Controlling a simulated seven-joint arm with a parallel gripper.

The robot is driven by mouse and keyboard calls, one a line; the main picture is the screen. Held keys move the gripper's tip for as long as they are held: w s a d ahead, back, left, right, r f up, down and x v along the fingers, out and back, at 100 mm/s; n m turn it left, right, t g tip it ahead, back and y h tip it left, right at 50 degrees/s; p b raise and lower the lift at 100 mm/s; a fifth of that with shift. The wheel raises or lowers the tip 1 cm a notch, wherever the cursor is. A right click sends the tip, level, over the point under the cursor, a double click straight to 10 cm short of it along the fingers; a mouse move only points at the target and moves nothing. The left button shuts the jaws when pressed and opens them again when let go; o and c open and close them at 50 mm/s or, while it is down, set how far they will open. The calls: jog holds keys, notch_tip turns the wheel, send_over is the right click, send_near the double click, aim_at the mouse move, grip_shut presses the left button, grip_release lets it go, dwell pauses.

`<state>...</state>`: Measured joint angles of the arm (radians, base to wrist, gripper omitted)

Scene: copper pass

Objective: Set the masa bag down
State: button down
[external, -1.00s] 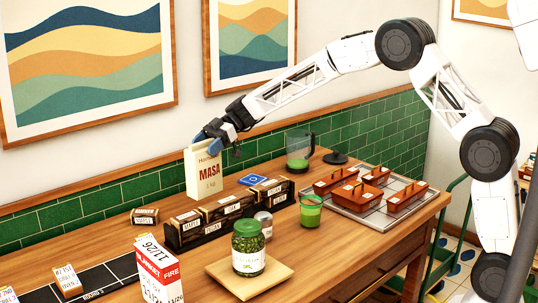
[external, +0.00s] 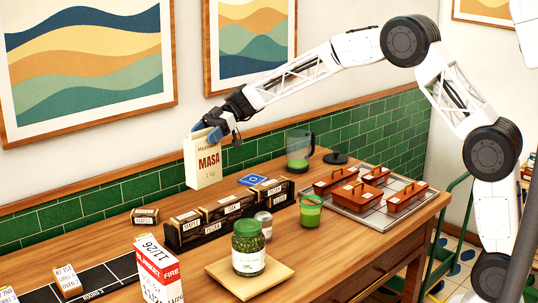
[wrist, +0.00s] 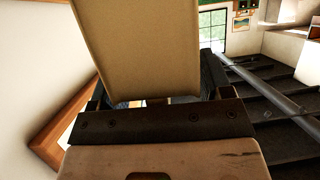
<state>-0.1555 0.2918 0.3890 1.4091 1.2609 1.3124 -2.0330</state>
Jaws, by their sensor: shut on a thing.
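The masa bag (external: 203,165) is a cream paper bag with red MASA lettering, held near the green tiled wall behind the black box rack. My gripper (external: 214,133) has its blue fingertips shut on the top of the bag. The bag is roughly upright with a slight tilt, and its bottom appears to be clear of the wooden table (external: 340,240). In the wrist view the bag is a plain tan panel (wrist: 150,50) filling the upper middle; it hides the fingertips.
The black rack of labelled boxes (external: 225,225) stands just in front of the bag. A single small box (external: 145,216) lies to its left.

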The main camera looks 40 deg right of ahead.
jog(key=shift+d+r, duration=0.1)
jog(key=shift+r, duration=0.05)
jog(key=s+d+r+m+t, duration=0.15)
jog(key=s+d, duration=0.25)
jog(key=d, duration=0.8)
jog(key=s+d+r+m+t, duration=0.15)
jog(key=s+d, duration=0.25)
jog(key=d, duration=0.8)
jog(key=s+d+r+m+t, duration=0.15)
jog(key=s+d, duration=0.25)
jog(key=d, duration=0.7)
jog(key=s+d+m+t+h, duration=0.3)
jog(key=s+d+m+t, duration=0.2)
jog(key=s+d, duration=1.6)
jog(key=shift+s+d+t+h, duration=0.2)
jog(key=shift+s+t+h, duration=0.3)
jog(key=shift+s, duration=1.5)
jog(key=shift+f, duration=0.1)
jog(key=shift+f, duration=2.05)
